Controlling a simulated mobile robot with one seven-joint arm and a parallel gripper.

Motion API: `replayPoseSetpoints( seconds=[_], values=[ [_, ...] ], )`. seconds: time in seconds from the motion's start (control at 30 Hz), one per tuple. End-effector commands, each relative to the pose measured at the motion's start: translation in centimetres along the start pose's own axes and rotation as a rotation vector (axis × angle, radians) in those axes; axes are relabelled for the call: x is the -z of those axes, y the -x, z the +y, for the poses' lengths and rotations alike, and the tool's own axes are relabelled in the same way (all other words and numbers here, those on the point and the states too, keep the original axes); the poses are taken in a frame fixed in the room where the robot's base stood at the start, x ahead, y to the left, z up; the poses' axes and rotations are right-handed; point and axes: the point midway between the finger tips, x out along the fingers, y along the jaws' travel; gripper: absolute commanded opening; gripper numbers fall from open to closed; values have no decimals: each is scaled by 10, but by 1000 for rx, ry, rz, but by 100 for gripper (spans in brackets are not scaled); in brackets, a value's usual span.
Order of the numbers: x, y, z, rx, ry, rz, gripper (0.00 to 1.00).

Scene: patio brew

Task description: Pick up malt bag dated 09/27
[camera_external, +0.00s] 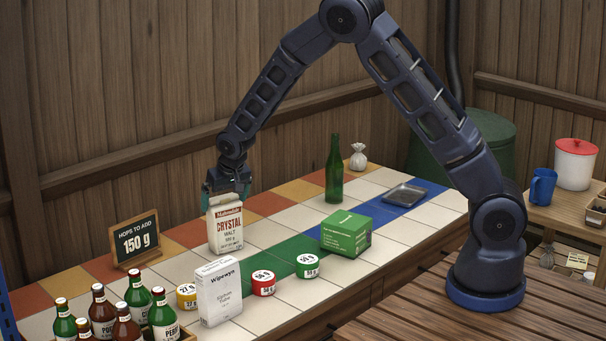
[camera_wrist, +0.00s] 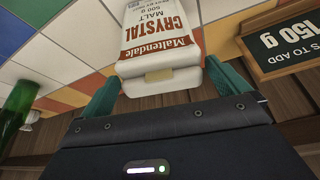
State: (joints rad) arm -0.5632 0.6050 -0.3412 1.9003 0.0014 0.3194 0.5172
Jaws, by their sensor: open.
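A white malt bag (camera_external: 227,230) with red and dark print, reading Crystal Malt, stands upright on the tiled counter, left of centre. It also shows large and upside down in the wrist view (camera_wrist: 160,50), with its folded top towards my gripper. A best-by line is partly visible at the picture's edge, but I cannot read a date. My gripper (camera_external: 227,187) points down at the top of the bag. Its teal fingers are open, one on each side of the bag's top. In the wrist view a gap shows beside the fingers (camera_wrist: 163,88); I cannot tell whether either touches.
A chalkboard sign (camera_external: 135,241) reading 150 g stands left of the bag. A white Wipewyn box (camera_external: 219,292), round tins (camera_external: 263,283) and several bottles (camera_external: 102,311) stand in front. A green box (camera_external: 346,233), green bottle (camera_external: 334,170) and metal tray (camera_external: 405,194) are to the right.

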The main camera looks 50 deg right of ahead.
Motion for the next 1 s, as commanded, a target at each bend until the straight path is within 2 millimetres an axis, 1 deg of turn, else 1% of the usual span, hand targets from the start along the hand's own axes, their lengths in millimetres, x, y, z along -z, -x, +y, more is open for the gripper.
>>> replayPoseSetpoints(
  seconds=[0.03, 0.13, 0.37, 0.4, 0.47, 0.5, 0.57, 0.6, 0.73, 0.77, 1.0],
  values=[
    [0, -8, 1, -1, -1, 0, 100],
    [0, -18, 0, 0, -1, 0, 100],
    [0, -20, 0, 1, 0, 1, 100],
    [0, -20, 0, 1, 0, 1, 98],
    [0, -20, 0, 1, 0, 1, 86],
    [0, -20, 0, 1, 0, 1, 78],
    [0, -20, 0, 1, 0, 1, 67],
    [0, -20, 0, 1, 0, 1, 59],
    [0, -20, 0, 1, 0, 1, 33],
    [1, -20, 0, 1, 0, 2, 31],
    [1, -18, 0, 1, 0, 2, 31]
  ],
)
